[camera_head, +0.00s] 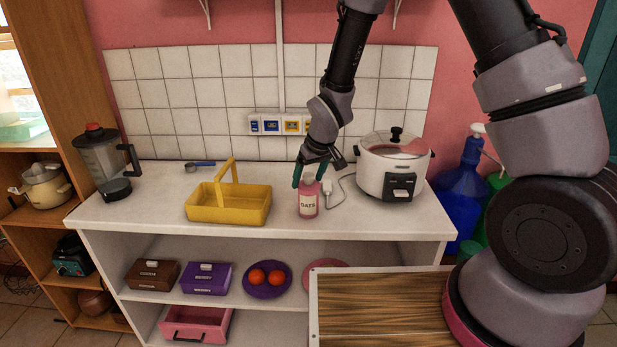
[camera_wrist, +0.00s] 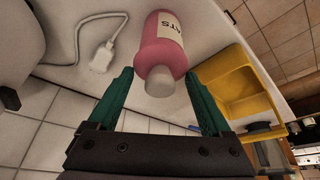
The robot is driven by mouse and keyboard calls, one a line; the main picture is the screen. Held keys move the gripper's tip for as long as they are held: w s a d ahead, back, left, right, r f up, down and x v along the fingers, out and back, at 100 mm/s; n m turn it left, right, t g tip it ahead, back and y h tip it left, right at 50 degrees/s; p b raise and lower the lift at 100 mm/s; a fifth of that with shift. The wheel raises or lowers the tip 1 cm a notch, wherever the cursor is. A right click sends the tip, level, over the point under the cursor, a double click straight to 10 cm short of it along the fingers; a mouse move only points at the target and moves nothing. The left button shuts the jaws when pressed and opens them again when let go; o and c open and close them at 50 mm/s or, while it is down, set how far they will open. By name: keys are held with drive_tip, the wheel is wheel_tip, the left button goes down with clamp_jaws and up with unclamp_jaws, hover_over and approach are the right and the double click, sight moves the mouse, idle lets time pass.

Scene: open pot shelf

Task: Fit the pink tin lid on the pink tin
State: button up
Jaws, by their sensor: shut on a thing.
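The pink tin lid (camera_wrist: 163,58), with a pale grey knob, is at the top of the tin in the wrist view. It looks in line with the tin; I cannot tell whether it is fully seated. My gripper (camera_head: 311,178) is above the tin, pointing down. Its green fingers are on both sides of the lid, shut on it. The wrist view shows my gripper (camera_wrist: 158,85) around the lid, with the tin beyond it.
A yellow basket (camera_head: 229,212) stands to the left. The white cooker (camera_head: 385,180) and a white plug with cable (camera_head: 327,186) are close on the right. A blender (camera_head: 103,160) is at the far left. The shelf below holds boxes and a purple plate (camera_head: 266,291).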

drive_tip(key=shift+f, duration=0.1)
drive_tip(key=o, duration=1.1)
drive_tip(key=shift+o, duration=0.2)
drive_tip(key=v, duration=1)
drive_tip(key=shift+r, duration=0.4)
drive_tip(key=shift+s, duration=0.15)
